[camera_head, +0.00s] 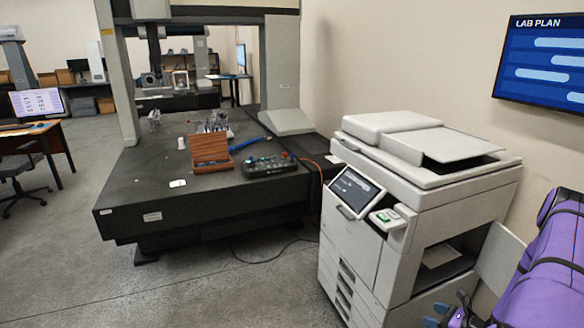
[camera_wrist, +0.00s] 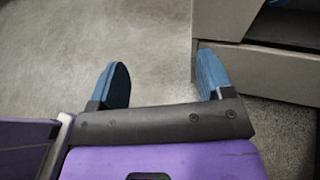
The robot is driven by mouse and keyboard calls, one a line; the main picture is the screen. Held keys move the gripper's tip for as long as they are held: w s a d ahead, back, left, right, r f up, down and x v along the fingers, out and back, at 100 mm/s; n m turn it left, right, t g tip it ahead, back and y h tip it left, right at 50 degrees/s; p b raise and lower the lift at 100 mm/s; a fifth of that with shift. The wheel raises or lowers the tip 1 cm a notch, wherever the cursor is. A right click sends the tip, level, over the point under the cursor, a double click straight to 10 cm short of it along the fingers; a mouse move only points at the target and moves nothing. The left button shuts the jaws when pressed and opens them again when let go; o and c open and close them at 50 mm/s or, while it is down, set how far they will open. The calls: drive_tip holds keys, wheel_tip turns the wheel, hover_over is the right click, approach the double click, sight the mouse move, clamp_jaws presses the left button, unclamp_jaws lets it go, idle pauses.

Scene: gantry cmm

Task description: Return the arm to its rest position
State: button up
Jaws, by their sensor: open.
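My gripper (camera_head: 437,314) shows at the bottom right of the head view, low beside the printer, at the end of my purple arm. In the wrist view its two blue fingers stand wide apart, and the gripper (camera_wrist: 162,68) is open with nothing between them. Only bare grey floor (camera_wrist: 155,40) shows between and beyond the fingers. The right finger appears close to a light grey printer panel (camera_wrist: 250,70); I cannot tell whether they touch.
The multifunction printer (camera_head: 400,180) stands just left of my arm. The dark measuring table (camera_head: 130,195) bears a wooden box (camera_head: 210,150) and a control box (camera_head: 268,166). A wall screen (camera_head: 542,62) hangs upper right. Open floor (camera_head: 80,260) lies at left.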

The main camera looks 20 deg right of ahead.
drive_tip(key=w+a+r+n+g+y, duration=0.1)
drive_tip(key=w+a+r+n+g, duration=0.2)
drive_tip(key=r, duration=0.6)
drive_tip(key=w+a+r+n+g+y, duration=0.1)
drive_tip(key=w+a+r+n+y, duration=0.25)
drive_tip(key=r, duration=0.65)
drive_tip(key=w+a+r+n+g, duration=0.35)
drive_tip(key=r+n, duration=0.25)
drive_tip(key=r, duration=0.3)
drive_tip(key=a+r+n+g+h, duration=0.15)
drive_tip(key=a+r+n, duration=0.35)
drive_tip(key=r, duration=0.6)
drive_tip(key=s+a+r+n+g+h, duration=0.1)
drive_tip(key=s+a+r+n+h, duration=0.3)
drive_tip(key=s+a+r, duration=0.5)
drive_tip(key=s+a+r+n+h, duration=0.2)
drive_tip(key=s+a+r+n, duration=0.5)
drive_tip(key=r, duration=0.4)
drive_tip(key=s+a+r+n+t+h, duration=0.2)
drive_tip(key=s+a+r+n, duration=0.1)
drive_tip(key=s, duration=0.5)
drive_tip(key=shift+s+t+h, duration=0.25)
drive_tip(key=shift+t+h, duration=0.05)
